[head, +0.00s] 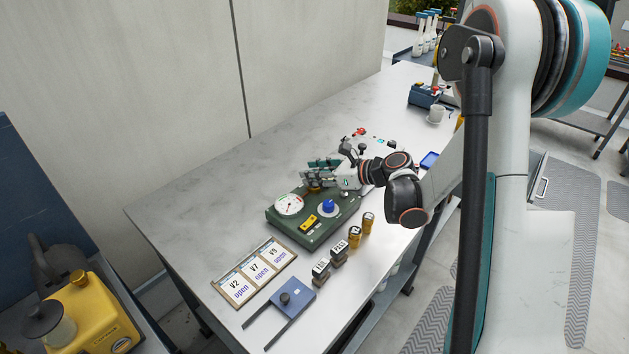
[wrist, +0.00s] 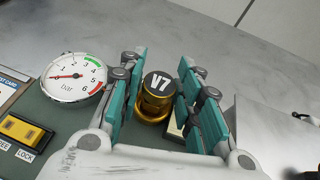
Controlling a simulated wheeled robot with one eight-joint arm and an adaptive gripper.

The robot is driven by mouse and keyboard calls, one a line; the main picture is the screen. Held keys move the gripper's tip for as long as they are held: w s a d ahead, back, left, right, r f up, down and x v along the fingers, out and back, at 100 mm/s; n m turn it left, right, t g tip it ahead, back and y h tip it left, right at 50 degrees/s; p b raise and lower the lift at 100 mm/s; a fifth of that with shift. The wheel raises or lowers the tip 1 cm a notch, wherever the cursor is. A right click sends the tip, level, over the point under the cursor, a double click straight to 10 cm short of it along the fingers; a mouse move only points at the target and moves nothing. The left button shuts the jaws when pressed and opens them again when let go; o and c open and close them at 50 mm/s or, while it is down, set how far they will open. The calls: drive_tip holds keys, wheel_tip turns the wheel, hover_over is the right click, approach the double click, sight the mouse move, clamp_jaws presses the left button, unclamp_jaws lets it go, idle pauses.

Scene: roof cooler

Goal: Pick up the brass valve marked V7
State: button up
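The brass valve marked V7 (wrist: 157,93) stands on the green gauge panel (wrist: 60,117), its dark cap with white lettering facing my wrist camera. My gripper (wrist: 163,66) has its two teal finger pads on either side of the valve. Gaps show between the pads and the valve, so the gripper is open around it. In the head view my gripper (head: 320,175) is over the far edge of the green panel (head: 290,237). There the fingers mostly hide the valve, and only a bit of brass shows beneath them.
The panel carries a pressure gauge (head: 289,204), a blue knob (head: 328,206) and a yellow lock switch (head: 309,222). In front are a label board (head: 254,270), several small valves (head: 338,254) and a blue fork-like tool (head: 288,299). The table's left part is clear.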

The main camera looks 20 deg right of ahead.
clamp_jaws()
